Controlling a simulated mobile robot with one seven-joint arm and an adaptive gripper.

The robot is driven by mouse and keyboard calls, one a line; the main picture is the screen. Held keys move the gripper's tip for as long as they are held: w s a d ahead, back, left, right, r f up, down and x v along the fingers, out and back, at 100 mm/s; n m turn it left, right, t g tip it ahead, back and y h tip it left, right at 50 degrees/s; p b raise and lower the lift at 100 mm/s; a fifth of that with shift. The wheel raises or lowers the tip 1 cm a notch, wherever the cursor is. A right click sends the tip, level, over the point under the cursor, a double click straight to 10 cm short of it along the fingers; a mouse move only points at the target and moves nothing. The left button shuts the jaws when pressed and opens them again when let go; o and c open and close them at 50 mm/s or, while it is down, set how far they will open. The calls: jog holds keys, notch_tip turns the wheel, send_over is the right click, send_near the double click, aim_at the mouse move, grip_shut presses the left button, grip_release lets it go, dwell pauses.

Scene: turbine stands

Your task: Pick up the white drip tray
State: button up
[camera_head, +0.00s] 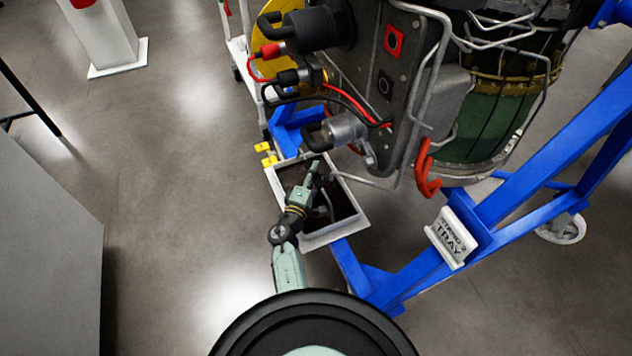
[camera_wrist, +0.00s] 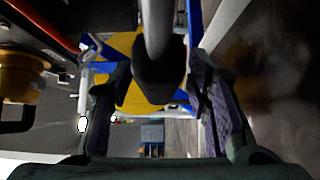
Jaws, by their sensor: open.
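The white drip tray (camera_head: 338,236) is a rectangular box with a pale rim and a dark inside. It sits low by the blue stand, below the turbine. My arm reaches over its left part in the head view. My gripper (camera_wrist: 160,70) is open in the wrist view, one finger on each side. A grey bar with a black end (camera_wrist: 158,75) shows between the fingers; contact with it cannot be told. I cannot make out the tray in the wrist view. My arm hides part of the tray's left side and inside.
The turbine (camera_head: 400,90), with hoses and pipes, hangs close above and right of the tray. The blue stand (camera_head: 540,165) runs along the right. A white label block (camera_head: 452,237) reading "TRAY" sits on it. A grey cabinet (camera_head: 45,260) stands at left. Floor between is clear.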

grip_shut()
dwell(0.7)
jog(key=shift+r, duration=0.15)
